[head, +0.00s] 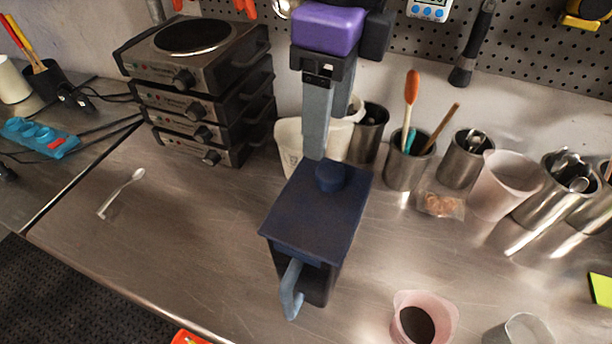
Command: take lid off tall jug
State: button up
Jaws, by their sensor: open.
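The tall jug (319,284) stands upright on the metal worktop, dark navy, with a blue-grey handle (289,291) toward the near side. A flat square dark blue lid (310,218) lies on top of the jug and covers its opening. A short round knob (331,177) rises from the far part of the lid. My gripper (321,143) comes down from above, just behind the knob in the picture. Its long grey fingers are open and hold nothing. One finger partly hides the other, and I cannot tell whether either touches the knob or lid.
White containers (288,140) and metal cups with utensils (408,168) stand close behind the jug. Stacked hot plates (200,90) stand at the back left. A pink cup (443,306) is at the front right.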

aim_at(331, 170)
jog(key=shift+s+d+f+h, duration=0.15)
jog(key=shift+d+h, duration=0.15)
jog(key=shift+d, duration=0.25)
jog(key=shift+a+f+p, duration=0.1)
jog(key=shift+f+p, duration=0.95)
jog(key=shift+f, duration=2.7)
grip_shut()
